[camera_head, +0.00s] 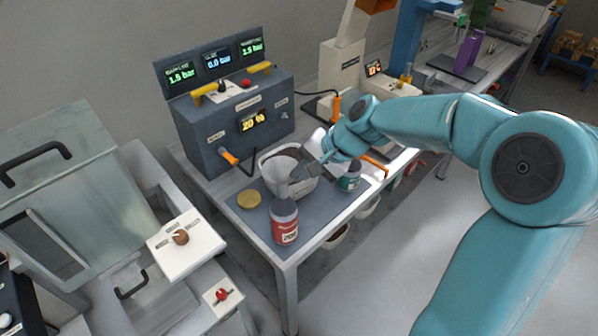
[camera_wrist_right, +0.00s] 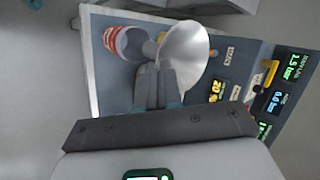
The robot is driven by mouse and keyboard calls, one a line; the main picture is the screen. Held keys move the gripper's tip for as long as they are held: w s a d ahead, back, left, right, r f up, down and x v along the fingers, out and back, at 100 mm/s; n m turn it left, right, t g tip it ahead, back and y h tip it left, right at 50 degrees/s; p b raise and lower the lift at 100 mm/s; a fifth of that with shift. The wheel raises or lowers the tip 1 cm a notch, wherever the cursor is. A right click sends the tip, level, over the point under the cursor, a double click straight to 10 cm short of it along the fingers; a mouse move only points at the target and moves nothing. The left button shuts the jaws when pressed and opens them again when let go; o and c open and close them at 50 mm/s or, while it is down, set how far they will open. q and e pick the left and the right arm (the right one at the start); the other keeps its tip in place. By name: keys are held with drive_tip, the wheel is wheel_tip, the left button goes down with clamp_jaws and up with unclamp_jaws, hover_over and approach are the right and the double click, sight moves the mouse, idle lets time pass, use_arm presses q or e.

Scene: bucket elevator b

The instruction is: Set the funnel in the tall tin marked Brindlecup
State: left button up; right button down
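A tall tin (camera_head: 285,226) with a red and white label stands upright near the mat's front corner. It also shows in the wrist view (camera_wrist_right: 114,40) with its round top towards me; its name is too small to read. The gripper's fingers (camera_wrist_right: 160,86) are close together at the funnel. My left gripper is out of view.
A gold lid (camera_head: 249,199) lies left on the dark mat. A blue-grey control box (camera_head: 216,122) with an orange-handled lever (camera_head: 229,157) closes off the back.

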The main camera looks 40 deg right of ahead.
wheel_tip(320, 180, down, 12)
drive_tip(key=b, duration=1)
drive_tip(key=shift+r+b, duration=0.25)
drive_tip(key=shift+b, duration=0.05)
drive_tip(key=c, duration=1.2)
unclamp_jaws()
drive_tip(key=shift+c, duration=0.2)
drive_tip(key=shift+r, duration=0.15)
drive_tip(key=shift+r+p, duration=3.45)
drive_tip(key=shift+r, duration=0.5)
drive_tip(key=shift+f, duration=0.1)
